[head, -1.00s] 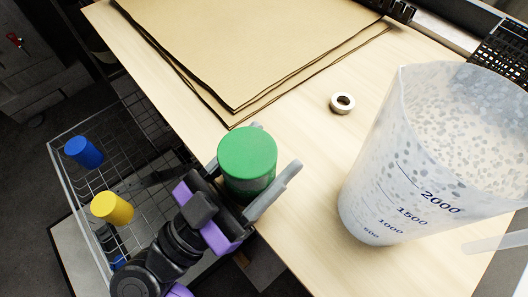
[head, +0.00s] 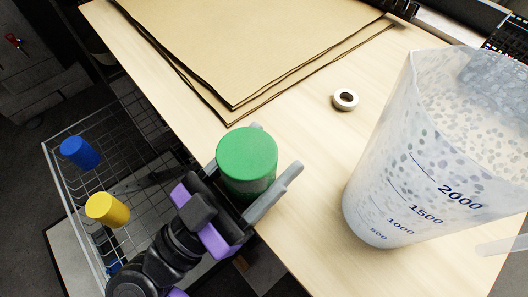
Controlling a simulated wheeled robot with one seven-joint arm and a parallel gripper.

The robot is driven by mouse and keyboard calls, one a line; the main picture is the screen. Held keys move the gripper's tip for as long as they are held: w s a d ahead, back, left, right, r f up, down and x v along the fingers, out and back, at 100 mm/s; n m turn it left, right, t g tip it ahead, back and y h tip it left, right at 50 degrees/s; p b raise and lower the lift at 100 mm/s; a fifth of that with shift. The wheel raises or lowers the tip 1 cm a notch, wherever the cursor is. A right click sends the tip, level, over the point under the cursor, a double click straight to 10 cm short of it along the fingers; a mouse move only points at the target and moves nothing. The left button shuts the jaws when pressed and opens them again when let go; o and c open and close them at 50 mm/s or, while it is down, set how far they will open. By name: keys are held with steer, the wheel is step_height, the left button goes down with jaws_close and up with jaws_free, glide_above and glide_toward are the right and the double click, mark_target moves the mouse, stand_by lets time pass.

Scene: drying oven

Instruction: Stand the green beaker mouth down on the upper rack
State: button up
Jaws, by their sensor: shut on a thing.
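The green beaker (head: 247,155) is held between the two fingers of my gripper (head: 276,150), in the middle of the head view. Its flat, closed green end faces up towards the camera, and its mouth is hidden. My gripper is shut on its sides, at the left edge of the table in the picture; the height above the tabletop is hard to tell. A wire rack (head: 69,210) is at the lower left, partly hidden by my arm. A blue beaker (head: 80,152) and a yellow beaker (head: 107,209) are on it, closed ends showing. Another blue thing shows lower down through the wires.
A wooden table (head: 310,195) fills the middle. On it are brown sheets (head: 230,45), a roll of tape (head: 345,99) and a large translucent measuring jug (head: 400,190) to the right of my gripper. Bare tabletop lies between the gripper and the jug.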

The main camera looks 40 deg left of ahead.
mark_target(230, 195)
steer(key=shift+f, duration=0.15)
steer(key=o, duration=1.6)
steer(key=shift+o, duration=0.2)
steer(key=shift+s, duration=0.1)
steer(key=b+v, duration=0.1)
steer(key=v, duration=0.6)
steer(key=shift+s+f+b, duration=0.1)
steer(key=shift+s+b, duration=0.2)
